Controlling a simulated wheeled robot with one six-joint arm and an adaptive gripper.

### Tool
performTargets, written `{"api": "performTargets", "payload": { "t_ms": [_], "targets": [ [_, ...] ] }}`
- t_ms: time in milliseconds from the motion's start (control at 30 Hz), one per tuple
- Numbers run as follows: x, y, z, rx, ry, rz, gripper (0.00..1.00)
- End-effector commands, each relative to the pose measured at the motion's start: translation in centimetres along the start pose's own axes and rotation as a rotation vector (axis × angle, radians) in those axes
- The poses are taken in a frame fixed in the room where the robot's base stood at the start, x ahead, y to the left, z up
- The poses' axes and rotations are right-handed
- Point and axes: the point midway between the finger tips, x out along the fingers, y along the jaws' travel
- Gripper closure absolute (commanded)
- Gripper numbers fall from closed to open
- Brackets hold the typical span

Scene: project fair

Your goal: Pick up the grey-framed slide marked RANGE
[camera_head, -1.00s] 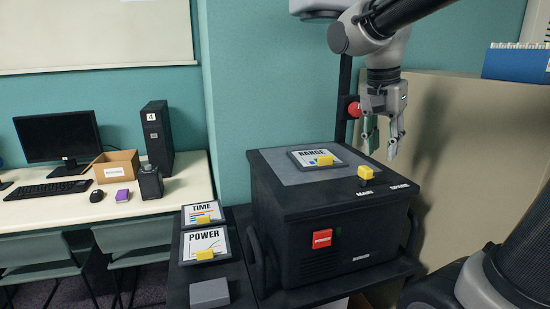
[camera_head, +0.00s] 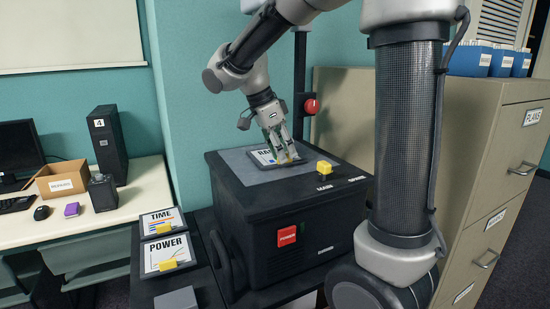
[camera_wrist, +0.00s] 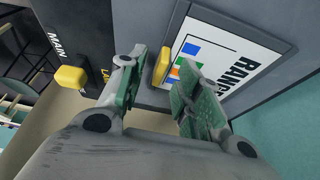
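The grey-framed RANGE slide (camera_head: 266,157) lies flat on the grey top plate of the black projector. My gripper (camera_head: 285,157) is right over its right-hand side and hides part of it. In the wrist view the slide (camera_wrist: 245,62) shows its white face, RANGE lettering, coloured bars and a yellow tab (camera_wrist: 162,67). The tab appears between my two spread fingers (camera_wrist: 160,80), nearer the left one. The fingers are open with nothing held. I cannot tell whether a fingertip touches the slide.
The projector (camera_head: 290,215) has a yellow lamp knob (camera_head: 324,167) on top and a red power switch (camera_head: 287,235) in front. The TIME slide (camera_head: 162,221) and POWER slide (camera_head: 167,253) lie at its left. A red knob (camera_head: 311,106) is on the post behind. A filing cabinet (camera_head: 490,180) stands right.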

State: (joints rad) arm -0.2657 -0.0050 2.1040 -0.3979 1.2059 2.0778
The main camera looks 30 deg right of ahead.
Motion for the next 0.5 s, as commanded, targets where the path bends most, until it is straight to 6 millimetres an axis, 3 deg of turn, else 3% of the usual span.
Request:
{"api": "performTargets", "payload": {
  "t_ms": [300,500],
  "targets": [
    [0.87,-0.01,-0.01,-0.001,0.000,-0.001,0.66],
    [0.84,-0.01,-0.01,-0.001,-0.001,-0.001,1.00]
  ]
}}
